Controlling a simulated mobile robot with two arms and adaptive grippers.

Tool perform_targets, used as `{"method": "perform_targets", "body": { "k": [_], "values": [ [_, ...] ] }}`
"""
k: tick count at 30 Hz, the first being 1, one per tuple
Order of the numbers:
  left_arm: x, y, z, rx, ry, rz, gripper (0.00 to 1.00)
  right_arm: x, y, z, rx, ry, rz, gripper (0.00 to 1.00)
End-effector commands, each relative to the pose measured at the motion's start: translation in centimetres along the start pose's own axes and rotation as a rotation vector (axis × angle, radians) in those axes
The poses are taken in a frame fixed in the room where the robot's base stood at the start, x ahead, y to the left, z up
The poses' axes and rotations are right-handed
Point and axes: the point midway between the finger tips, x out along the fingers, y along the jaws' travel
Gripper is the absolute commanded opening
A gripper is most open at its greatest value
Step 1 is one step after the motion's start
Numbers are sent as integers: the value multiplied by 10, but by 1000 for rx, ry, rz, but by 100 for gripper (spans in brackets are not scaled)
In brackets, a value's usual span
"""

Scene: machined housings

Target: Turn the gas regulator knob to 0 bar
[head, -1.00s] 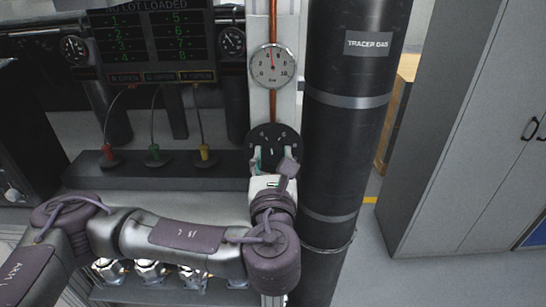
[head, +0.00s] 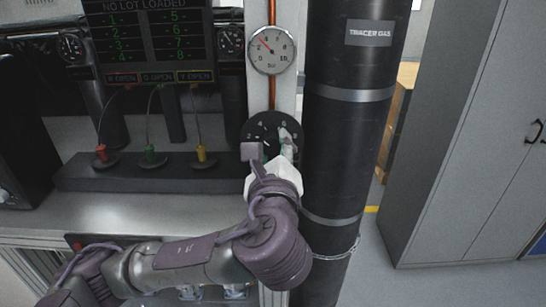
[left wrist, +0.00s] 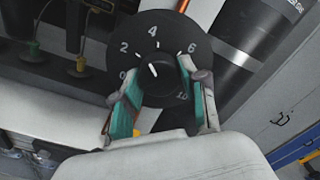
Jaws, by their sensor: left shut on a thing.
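The regulator knob with its black numbered dial (head: 262,126) is on a pale upright panel; it also shows in the left wrist view (left wrist: 157,50). The white mark on the knob points up and left, between 2 and 4. My left gripper (head: 270,153) is shut on the knob, with teal finger pads (left wrist: 160,76) on either side of it. The gripper hides part of the knob and the dial's lower part. The round white pressure gauge (head: 271,49) above has its red needle pointing up and left, between 2 and 4. My right gripper is out of view.
A black tracer gas cylinder (head: 345,150) stands close to the right of the knob. A grey cabinet (head: 455,150) is farther right. A dark ledge (head: 120,178) with red, green and yellow valves and a display (head: 150,45) are to the left.

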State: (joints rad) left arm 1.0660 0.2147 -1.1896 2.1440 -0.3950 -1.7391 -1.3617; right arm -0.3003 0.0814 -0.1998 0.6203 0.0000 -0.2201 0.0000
Motion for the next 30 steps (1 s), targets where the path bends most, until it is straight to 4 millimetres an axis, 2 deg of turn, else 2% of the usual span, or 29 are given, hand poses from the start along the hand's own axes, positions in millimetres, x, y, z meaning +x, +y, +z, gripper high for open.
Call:
{"method": "perform_targets", "body": {
  "k": [9, 30],
  "values": [
    [0, 1, -2, -307, 1, 1, 8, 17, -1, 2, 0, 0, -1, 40],
    [0, -1, -1, -968, 1, 3, 8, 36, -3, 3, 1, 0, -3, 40]
  ]
}}
